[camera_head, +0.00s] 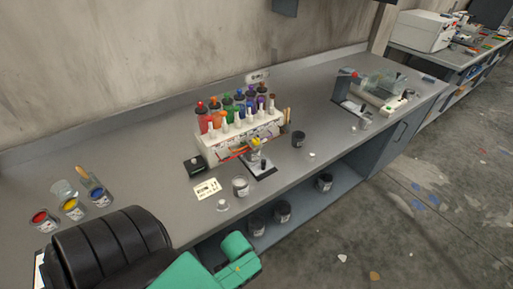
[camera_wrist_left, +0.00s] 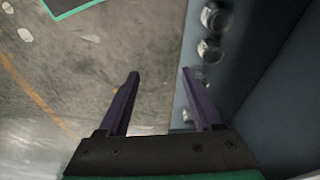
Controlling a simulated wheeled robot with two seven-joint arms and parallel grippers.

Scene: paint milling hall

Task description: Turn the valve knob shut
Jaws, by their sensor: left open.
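In the head view a white paint dispenser (camera_head: 215,150) stands on the grey workbench, with several coloured bottles along its top. In the left wrist view my left gripper (camera_wrist_left: 160,73) is open and empty, over the floor beside a blue-grey panel. My right gripper is not in view.
Open paint cans (camera_head: 70,208) stand at the bench's left. Dark cans (camera_head: 282,211) sit on the shelf below. Another device (camera_head: 380,88) stands farther right. The floor ahead of the bench is mostly clear.

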